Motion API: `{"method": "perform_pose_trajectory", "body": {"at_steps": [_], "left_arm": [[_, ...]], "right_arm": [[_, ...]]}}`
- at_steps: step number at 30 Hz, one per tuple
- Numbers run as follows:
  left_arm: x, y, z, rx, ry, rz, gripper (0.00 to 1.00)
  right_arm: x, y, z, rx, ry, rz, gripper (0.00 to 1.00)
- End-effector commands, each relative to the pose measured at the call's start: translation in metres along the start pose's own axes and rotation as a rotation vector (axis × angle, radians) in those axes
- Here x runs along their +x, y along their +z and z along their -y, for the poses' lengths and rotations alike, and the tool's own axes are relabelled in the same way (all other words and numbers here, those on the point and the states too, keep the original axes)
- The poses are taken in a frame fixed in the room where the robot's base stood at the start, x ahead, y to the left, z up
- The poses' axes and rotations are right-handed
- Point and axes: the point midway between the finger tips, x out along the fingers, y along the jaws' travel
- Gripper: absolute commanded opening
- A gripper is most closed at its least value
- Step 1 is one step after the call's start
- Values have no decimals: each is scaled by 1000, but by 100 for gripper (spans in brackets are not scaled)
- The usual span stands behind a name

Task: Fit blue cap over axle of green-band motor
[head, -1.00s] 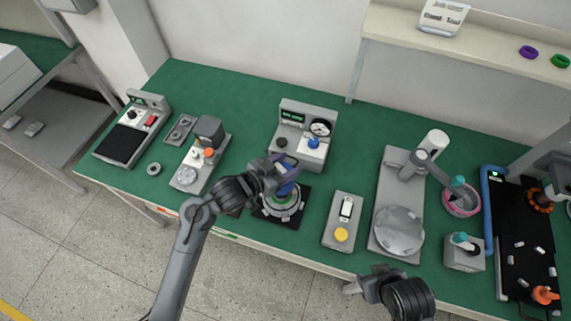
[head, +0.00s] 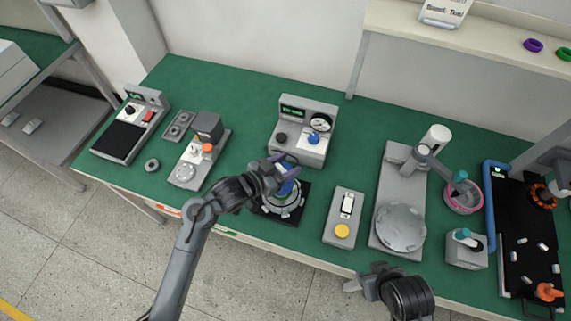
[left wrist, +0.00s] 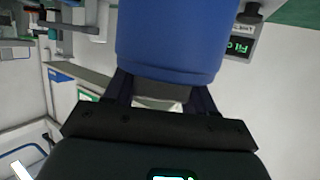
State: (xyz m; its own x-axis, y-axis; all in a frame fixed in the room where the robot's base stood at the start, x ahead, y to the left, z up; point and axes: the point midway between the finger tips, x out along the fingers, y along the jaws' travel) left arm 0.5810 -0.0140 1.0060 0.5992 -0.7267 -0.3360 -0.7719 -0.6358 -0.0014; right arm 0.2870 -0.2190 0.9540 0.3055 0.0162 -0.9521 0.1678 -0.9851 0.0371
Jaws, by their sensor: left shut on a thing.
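The blue cap (head: 287,187) is between the fingers of my left gripper (head: 283,167), which is shut on it. In the left wrist view the cap (left wrist: 172,42) fills the top middle, in front of the gripper fingers (left wrist: 160,92). In the head view the cap is over the middle of the grey round motor (head: 285,208) on a black pad. The axle is hidden, and I cannot tell whether the cap touches the motor. The green band is hardly visible. My right gripper (head: 362,279) is at the bench's front edge, away from the motor; its jaw opening is unclear.
A gauge box (head: 303,130) stands just behind the motor. A grey box with a yellow button (head: 342,230) is to its right, and a small press (head: 199,155) to its left. Farther right are a grey stand (head: 401,225) and a black tray (head: 513,262).

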Motion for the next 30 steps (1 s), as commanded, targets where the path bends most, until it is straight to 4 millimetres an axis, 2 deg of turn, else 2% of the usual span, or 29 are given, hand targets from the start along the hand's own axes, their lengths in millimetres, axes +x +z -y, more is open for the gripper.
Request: {"method": "perform_pose_trajectory", "body": {"at_steps": [8, 21, 30], "left_arm": [[1, 3, 0, 0, 0, -1, 20], [8, 22, 0, 0, 0, 0, 20], [8, 23, 0, 0, 0, -1, 20]], "right_arm": [[2, 1, 0, -2, 1, 0, 43], [12, 4, 2, 5, -4, -1, 43], [12, 3, 2, 8, -6, -1, 43]]}}
